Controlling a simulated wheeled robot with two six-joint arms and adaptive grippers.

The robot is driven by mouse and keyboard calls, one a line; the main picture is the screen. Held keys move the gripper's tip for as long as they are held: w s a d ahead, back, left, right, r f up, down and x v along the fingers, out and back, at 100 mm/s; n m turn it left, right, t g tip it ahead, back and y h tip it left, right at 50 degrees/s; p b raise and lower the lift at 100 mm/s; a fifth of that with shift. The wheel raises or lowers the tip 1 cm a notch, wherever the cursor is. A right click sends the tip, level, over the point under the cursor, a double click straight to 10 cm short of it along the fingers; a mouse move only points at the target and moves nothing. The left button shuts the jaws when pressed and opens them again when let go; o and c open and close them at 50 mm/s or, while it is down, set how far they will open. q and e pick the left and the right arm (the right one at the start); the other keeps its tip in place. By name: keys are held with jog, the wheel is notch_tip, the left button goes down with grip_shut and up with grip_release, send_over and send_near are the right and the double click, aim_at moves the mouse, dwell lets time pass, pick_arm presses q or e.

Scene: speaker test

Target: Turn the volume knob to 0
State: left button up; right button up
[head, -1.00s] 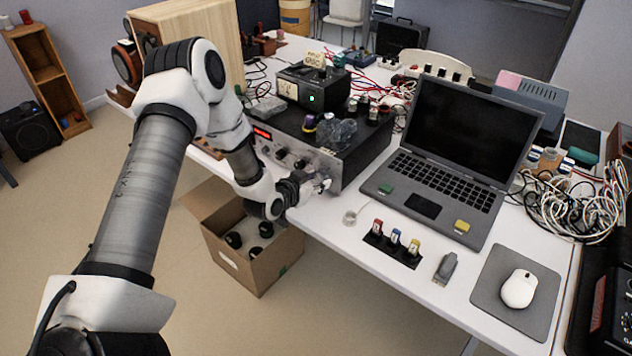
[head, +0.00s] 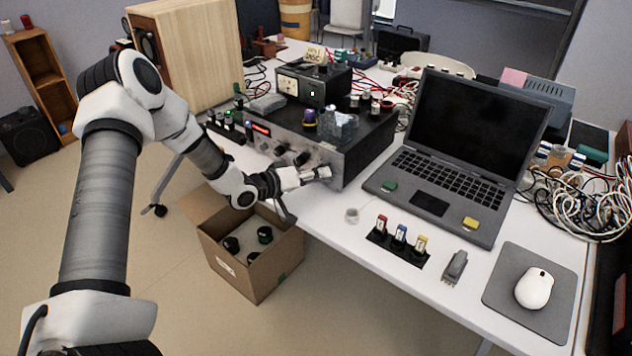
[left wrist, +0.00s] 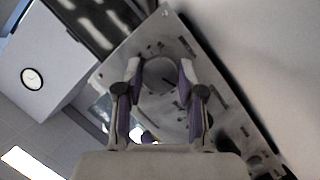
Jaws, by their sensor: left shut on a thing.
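The amplifier (head: 370,152), a dark box with a silver front panel and a red display, stands at the table's left edge. My left gripper (head: 322,174) is at the right part of its front panel. In the left wrist view the fingers (left wrist: 160,78) are on either side of a large round grey knob (left wrist: 160,70), shut on it. A short dark mark shows on the knob's face; I cannot read the scale. In the head view the gripper hides this knob. Smaller dark knobs (head: 301,159) sit further left on the panel. My right gripper is not in view.
An open cardboard box (head: 250,270) with dark round things stands on the floor below my left arm. A laptop (head: 460,150), a mouse (head: 534,288) and a rack of labelled sticks (head: 399,240) are to the right. A clear plastic bag (head: 338,125) lies on the amplifier.

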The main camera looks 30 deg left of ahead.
pick_arm(q)
jog(key=n, duration=0.1)
jog(key=n+h+b, duration=0.1)
jog(key=shift+w+a+n+t, duration=0.1)
jog(key=shift+a+n+t, duration=0.05)
jog(key=shift+n+t, duration=0.15)
jog(key=shift+n+t+h+b, duration=0.3)
jog(key=shift+n+h+b, duration=0.25)
jog(key=shift+n, duration=0.35)
jog(key=o, duration=1.1)
jog(key=shift+o, duration=0.2)
